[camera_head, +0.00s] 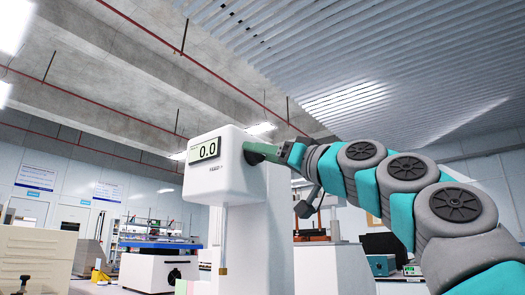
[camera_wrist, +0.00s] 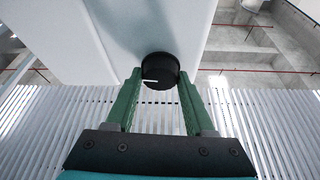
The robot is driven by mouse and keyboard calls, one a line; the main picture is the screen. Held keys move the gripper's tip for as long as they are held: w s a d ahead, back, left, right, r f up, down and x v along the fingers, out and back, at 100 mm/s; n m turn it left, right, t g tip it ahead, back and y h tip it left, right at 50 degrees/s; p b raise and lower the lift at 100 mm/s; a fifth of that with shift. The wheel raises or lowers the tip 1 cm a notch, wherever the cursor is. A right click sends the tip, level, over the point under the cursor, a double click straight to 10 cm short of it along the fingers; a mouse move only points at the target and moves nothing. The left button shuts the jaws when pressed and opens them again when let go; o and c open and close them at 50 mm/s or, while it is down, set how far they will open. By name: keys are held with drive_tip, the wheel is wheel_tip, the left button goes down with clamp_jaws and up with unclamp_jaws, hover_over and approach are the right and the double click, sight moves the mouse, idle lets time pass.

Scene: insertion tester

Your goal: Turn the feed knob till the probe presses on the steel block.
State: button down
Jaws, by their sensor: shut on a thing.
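The tester's white head (camera_head: 226,183) has a display (camera_head: 205,150) reading 0.0. The feed knob (camera_wrist: 160,72) is black with a white mark pointing left in the wrist view, and it sits on the head's side. My gripper (camera_head: 262,151) reaches the knob from the right, and its green fingers are shut on it, one on each side. The steel block is not visible, so I cannot see the space under the tip.
The tester's white column (camera_head: 253,245) stands behind the probe. A beige cabinet (camera_head: 36,258) is at the far left. The space left of the head is free.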

drive_tip(key=m+h+p, duration=0.3)
drive_tip(key=m, duration=0.5)
drive_tip(key=m+h+p, duration=0.3)
drive_tip(key=m+p, duration=0.1)
drive_tip(key=m, duration=0.4)
drive_tip(key=m+h+p, duration=0.2)
drive_tip(key=m+p, duration=0.1)
drive_tip(key=m, duration=0.5)
drive_tip(key=shift+r+m+g+h, duration=0.1)
drive_tip(key=shift+m+g+h, duration=0.2)
drive_tip(key=shift+m+h, duration=0.1)
drive_tip(key=shift+m+g, duration=0.4)
drive_tip(key=shift+m, duration=0.2)
drive_tip(key=shift+c, duration=1.3)
unclamp_jaws()
drive_tip(key=shift+s, duration=0.1)
